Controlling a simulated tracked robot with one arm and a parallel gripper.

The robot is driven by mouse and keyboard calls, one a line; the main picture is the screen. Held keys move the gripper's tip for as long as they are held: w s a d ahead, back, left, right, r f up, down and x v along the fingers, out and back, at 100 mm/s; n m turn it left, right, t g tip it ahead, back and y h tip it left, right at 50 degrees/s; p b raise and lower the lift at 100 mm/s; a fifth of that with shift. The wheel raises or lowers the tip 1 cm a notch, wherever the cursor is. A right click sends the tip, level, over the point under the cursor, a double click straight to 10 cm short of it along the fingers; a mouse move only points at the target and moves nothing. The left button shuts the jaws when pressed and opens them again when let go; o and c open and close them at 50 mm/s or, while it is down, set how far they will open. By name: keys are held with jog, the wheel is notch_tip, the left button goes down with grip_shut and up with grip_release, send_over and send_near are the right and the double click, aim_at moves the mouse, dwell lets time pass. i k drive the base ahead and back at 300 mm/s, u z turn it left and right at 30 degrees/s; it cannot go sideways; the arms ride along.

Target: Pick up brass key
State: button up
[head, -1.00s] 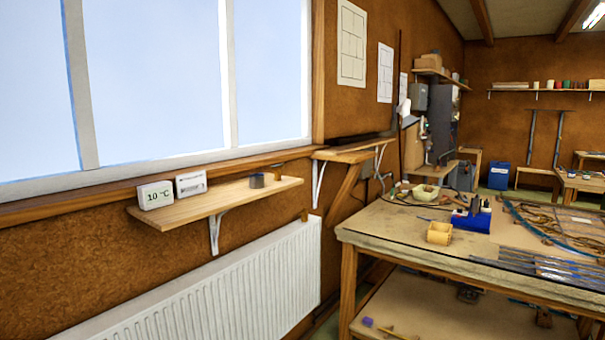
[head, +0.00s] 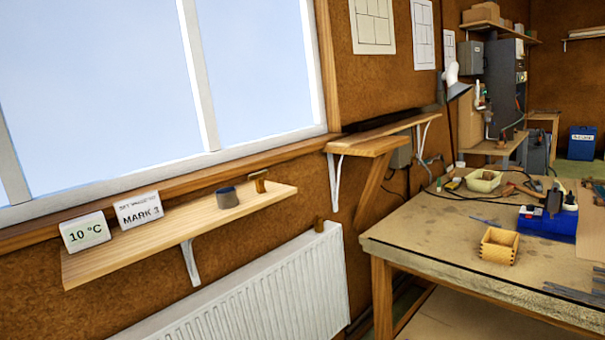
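A small brass-brown T-shaped piece (head: 259,181) stands at the far right end of the wooden wall shelf (head: 120,255), near the window sill. It may be the brass key, but it is too small to tell for sure. Another small brass-coloured piece (head: 320,226) sits at the top right end of the white radiator (head: 270,285). My gripper is not in view.
A workbench (head: 455,250) at right carries a wooden box (head: 499,246), a blue holder (head: 548,222) and a pale bowl (head: 483,181). A lamp (head: 456,85) stands behind.

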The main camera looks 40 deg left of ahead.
aim_at(260, 187)
jog(key=u, duration=0.2)
jog(key=i, duration=1.25)
jog(key=u, duration=1.1)
jog(key=i, duration=0.75)
jog(key=u, duration=0.5)
jog(key=k, duration=0.8)
jog(key=u, duration=0.2)
jog(key=i, duration=0.8)
jog(key=z, duration=0.15)
